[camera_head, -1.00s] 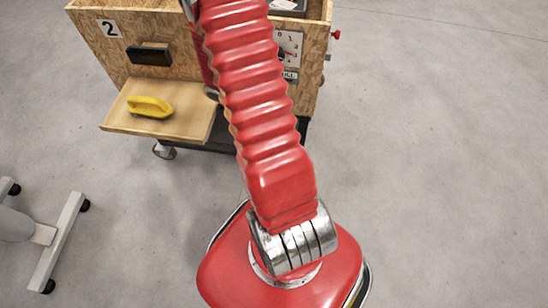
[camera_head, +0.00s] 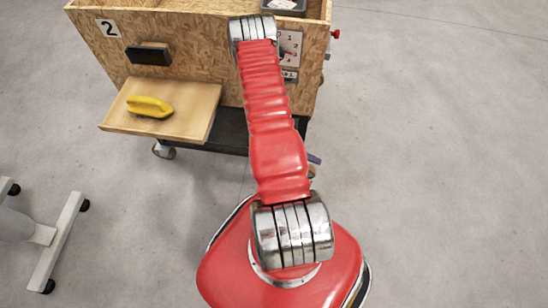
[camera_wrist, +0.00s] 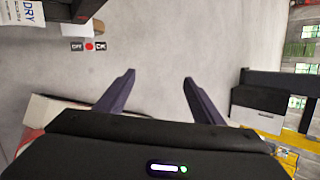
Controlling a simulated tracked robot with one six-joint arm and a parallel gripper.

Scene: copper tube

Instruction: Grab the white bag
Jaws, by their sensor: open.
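My gripper (camera_wrist: 159,75) shows in the wrist view as two dark purple fingers, spread apart with only grey surface between them. In the head view a purple tip (camera_head: 314,158) peeks out right of my red arm; the rest of the gripper is hidden. A white item printed "DRY" (camera_wrist: 18,13) is cut off at the top left corner of the wrist view, apart from the fingers. I cannot tell whether it is the white bag. No white bag is clearly recognisable in the head view.
A wooden box marked 2 (camera_head: 190,70) stands ahead, with a shelf (camera_head: 190,122) bearing a yellow handle-like object (camera_head: 150,106). A dark tray (camera_head: 284,6) sits at its top. A white wheeled stand (camera_head: 62,240) is at left. The right floor is clear.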

